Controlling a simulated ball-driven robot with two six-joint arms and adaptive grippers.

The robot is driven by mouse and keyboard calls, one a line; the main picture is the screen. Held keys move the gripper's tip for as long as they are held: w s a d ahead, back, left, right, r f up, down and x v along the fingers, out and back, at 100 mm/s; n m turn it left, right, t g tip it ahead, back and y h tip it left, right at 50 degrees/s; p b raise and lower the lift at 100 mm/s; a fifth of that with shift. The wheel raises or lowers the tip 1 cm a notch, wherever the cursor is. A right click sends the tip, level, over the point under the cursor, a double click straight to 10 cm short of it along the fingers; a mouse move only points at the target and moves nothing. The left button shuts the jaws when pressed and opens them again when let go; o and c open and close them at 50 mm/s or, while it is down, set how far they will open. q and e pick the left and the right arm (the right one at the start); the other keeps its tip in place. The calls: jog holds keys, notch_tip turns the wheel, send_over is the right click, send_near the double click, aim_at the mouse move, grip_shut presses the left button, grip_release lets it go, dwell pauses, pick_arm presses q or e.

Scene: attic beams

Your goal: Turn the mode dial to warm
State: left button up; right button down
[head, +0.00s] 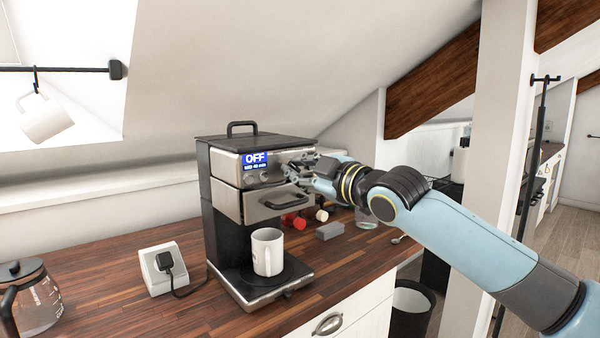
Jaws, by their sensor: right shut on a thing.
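The coffee machine (228,190) stands on the wooden counter, with a small blue display (255,159) that reads OFF. Small round knobs (264,177) show on its steel front panel below the display. My right gripper (290,170) reaches in from the right and is shut at the right part of this panel, on what looks to be the mode dial. The fingers hide the dial, so its pointer and setting cannot be read. My left gripper is not in view.
A white mug (267,252) stands on the machine's drip tray, below the drawer with its dark handle (286,202). Red capsules (298,221), a grey block (330,231) and a spoon (399,239) lie to the right. A glass carafe (36,300) and a socket box (163,268) stand left.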

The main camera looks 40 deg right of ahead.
dwell(0.4)
jog(key=c, duration=1.4)
grip_release()
jog(key=s, duration=1.2)
jog(key=shift+d, duration=0.4)
jog(key=shift+w, duration=0.1)
